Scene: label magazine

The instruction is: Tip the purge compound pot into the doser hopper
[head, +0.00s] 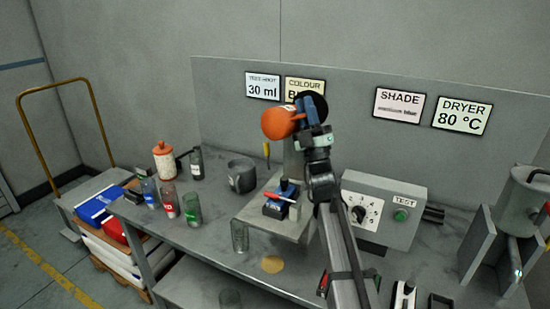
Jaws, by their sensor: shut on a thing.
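An orange pot (278,123), which I take to be the purge compound pot, is held up above the bench and lies tilted on its side. My gripper (306,108) is shut on it from the right; the blue fingers partly cover it. A dark round shape (314,97), probably the doser hopper's rim, shows just behind the gripper. A grey column (292,160) stands below the pot. My arm hides much of the hopper and column, and I cannot tell whether anything is pouring.
A grey control box (385,208) with a dial and green button stands right of my arm. A jar with an orange lid (165,160), several coloured glasses (170,200) and a dark pot (241,176) stand left. A tan patch (272,264) lies on the front bench.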

